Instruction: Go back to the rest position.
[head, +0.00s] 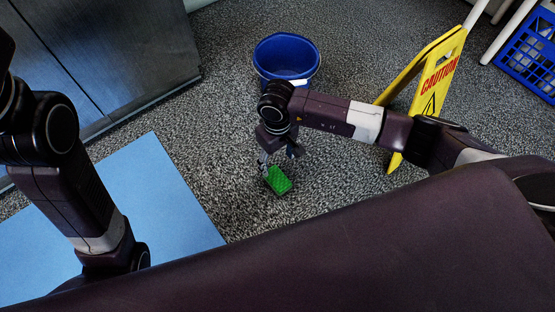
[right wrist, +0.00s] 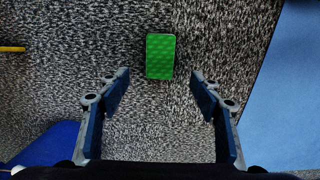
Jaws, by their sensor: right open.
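My right gripper (head: 279,157) hangs over the grey floor near the middle of the head view. In the right wrist view my right gripper (right wrist: 162,80) is open, its two blue-padded fingers wide apart and nothing between them. A green block with a bumpy top (head: 278,180) lies on the floor by the fingers. In the right wrist view the green block (right wrist: 160,56) shows just beyond the fingertips, centred between them. My left arm comes down at the left of the head view; its gripper does not show.
A blue bucket (head: 286,58) stands behind my right wrist. A yellow caution sign (head: 420,82) stands behind my right arm. A blue mat (head: 165,195) lies at left, before a metal cabinet (head: 110,50). A blue crate (head: 530,55) is at far right. Speckled floor around the block is clear.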

